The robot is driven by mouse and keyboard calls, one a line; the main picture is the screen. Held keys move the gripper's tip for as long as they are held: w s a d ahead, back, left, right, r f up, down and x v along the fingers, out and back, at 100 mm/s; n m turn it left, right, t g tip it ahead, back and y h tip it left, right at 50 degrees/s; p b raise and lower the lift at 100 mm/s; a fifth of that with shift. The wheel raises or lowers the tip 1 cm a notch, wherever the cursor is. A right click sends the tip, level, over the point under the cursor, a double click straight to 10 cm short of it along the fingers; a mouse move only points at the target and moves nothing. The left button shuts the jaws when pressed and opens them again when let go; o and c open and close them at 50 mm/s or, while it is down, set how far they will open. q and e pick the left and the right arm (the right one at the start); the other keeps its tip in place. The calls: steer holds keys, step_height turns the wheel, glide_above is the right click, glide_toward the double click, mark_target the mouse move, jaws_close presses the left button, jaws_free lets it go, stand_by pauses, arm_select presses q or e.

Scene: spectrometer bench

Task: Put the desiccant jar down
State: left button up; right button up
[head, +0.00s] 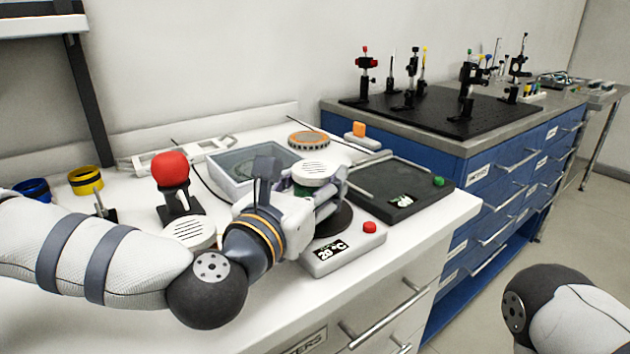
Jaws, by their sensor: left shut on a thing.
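The desiccant jar (316,171) has a white perforated lid, with a bit of green showing below it. My left gripper (309,191) is shut on the jar, and its fingers and palm hide most of the jar's body. The jar shows above and just behind a dark round plate (340,222) on a device with a 20 °C display (331,250). I cannot tell whether the jar touches anything beneath it. My right gripper is out of view; only part of my right arm shows at the lower right.
A second white perforated lid (190,232) is beside my left wrist. Nearby are a red-topped stand (171,170), a grey open box (222,179), an orange-rimmed disc (309,140) and a black tray (388,205). An optics breadboard (436,115) stands on blue drawers behind.

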mark_target(303, 190)
arm_select(q)
steer(key=shift+w+f, duration=0.25)
steer(key=o, duration=1.3)
steer(key=shift+r, duration=0.15)
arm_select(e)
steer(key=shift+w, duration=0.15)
arm_select(q)
steer(key=shift+o, duration=0.2)
steer(key=shift+r, duration=0.1)
steer(key=shift+s+r, duration=0.15)
steer(key=shift+s, duration=0.05)
steer(key=v, duration=0.8)
steer(key=shift+s+a, duration=0.2)
steer(key=shift+s, duration=0.05)
steer(key=s+p, duration=0.1)
steer(key=s+a+r+p, duration=0.1)
steer(key=p, duration=0.1)
steer(key=shift+s, duration=0.1)
steer(key=shift+s+a+f+p, duration=0.15)
steer(key=shift+s+f+p, duration=0.15)
steer(key=shift+p, duration=0.05)
steer(key=shift+f, duration=0.25)
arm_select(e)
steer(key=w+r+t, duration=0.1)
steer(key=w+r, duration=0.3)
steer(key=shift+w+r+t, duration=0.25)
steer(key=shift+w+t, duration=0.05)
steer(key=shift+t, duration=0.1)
